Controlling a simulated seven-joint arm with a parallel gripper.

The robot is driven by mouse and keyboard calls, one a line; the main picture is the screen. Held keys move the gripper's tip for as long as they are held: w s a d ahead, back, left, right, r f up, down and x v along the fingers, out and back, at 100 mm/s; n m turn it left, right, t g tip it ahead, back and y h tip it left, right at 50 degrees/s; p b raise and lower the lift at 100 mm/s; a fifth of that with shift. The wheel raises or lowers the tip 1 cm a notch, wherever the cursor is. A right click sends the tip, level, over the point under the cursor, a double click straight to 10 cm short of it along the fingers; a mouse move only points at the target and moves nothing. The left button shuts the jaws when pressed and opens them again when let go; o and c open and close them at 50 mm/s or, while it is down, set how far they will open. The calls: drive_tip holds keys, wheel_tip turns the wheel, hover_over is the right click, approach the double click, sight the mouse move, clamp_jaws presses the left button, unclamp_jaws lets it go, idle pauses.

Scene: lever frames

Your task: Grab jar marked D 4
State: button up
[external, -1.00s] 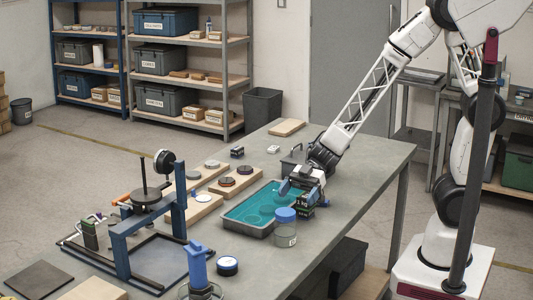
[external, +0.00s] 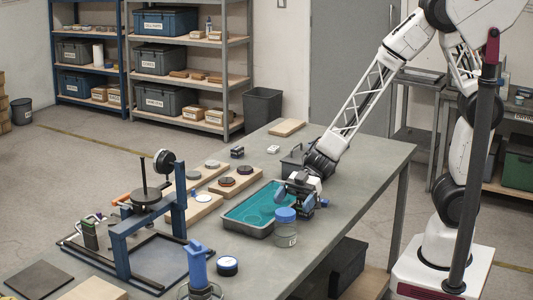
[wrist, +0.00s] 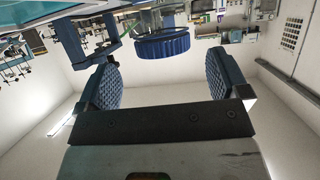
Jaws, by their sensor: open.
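A clear jar with a blue lid (external: 286,226) stands upright on the grey workbench, beside the right front corner of the teal-filled tray (external: 232,228). It bears a small label, too small to read. My gripper (external: 296,194) is above and behind this jar, over the tray's right end, apart from the jar. In the wrist view my gripper (wrist: 162,75) is open, with two blue textured pads and nothing between them. A ridged blue lid (wrist: 162,44) shows beyond the pads in that view, which looks upside down.
A blue press frame (external: 150,225) stands at the left. A dark box (external: 291,160) sits behind my gripper. The bench's right side is clear.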

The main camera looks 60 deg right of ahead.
sight(287, 210)
drive_tip(key=shift+a, duration=0.15)
drive_tip(key=shift+x, duration=2.5)
drive_tip(key=shift+s+f, duration=0.1)
drive_tip(key=shift+s, duration=0.05)
drive_tip(key=c, duration=1.3)
